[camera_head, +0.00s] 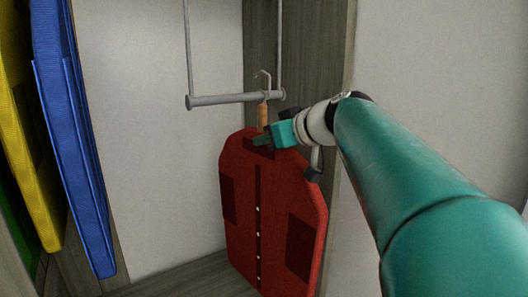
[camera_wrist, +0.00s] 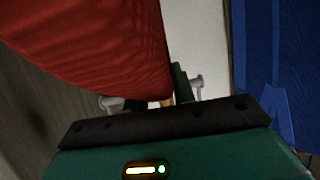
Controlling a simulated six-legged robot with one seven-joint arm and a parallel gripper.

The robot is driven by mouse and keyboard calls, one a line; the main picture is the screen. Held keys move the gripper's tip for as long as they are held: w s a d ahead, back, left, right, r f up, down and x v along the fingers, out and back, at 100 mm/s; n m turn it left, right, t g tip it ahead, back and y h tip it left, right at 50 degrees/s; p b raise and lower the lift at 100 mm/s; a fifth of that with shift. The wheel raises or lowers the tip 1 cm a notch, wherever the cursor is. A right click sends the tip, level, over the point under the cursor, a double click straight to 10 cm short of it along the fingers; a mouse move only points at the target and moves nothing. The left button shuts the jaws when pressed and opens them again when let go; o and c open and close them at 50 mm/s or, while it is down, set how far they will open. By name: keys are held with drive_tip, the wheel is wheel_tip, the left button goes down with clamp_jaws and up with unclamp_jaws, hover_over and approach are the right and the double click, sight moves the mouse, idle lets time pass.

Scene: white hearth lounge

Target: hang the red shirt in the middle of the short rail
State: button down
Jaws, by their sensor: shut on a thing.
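The red shirt (camera_head: 240,200) hangs upright on a hanger with a metal hook (camera_head: 263,78) and an orange neck (camera_head: 263,115). My gripper (camera_head: 264,142) is shut on the hanger just below the neck, at the shirt's collar. The short rail (camera_head: 222,99) is a grey bar hung from two thin rods. The hook's curve shows above the rail, right of its middle, near the right end; I cannot tell whether it rests on the bar. In the wrist view the shirt (camera_wrist: 90,45) fills the upper left, and the rail's end (camera_wrist: 195,80) shows behind a finger.
A blue garment (camera_head: 70,130) and a yellow garment (camera_head: 28,140) hang at the left; the blue one (camera_wrist: 285,70) also shows at the wrist view's right. A wooden panel (camera_head: 315,50) stands behind the rail's right end. The rail's left part is bare.

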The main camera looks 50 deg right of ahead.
drive_tip(key=d+f+m+h, duration=0.1)
drive_tip(key=d+f+h, duration=0.1)
drive_tip(key=d+f, duration=0.15)
drive_tip(key=w+r+x, duration=0.1)
drive_tip(key=r+x, duration=0.2)
drive_tip(key=x, duration=1.2)
drive_tip(key=shift+w, duration=0.5)
idle(0.7)
drive_tip(key=shift+r, duration=0.1)
drive_tip(key=c, duration=1.1)
unclamp_jaws()
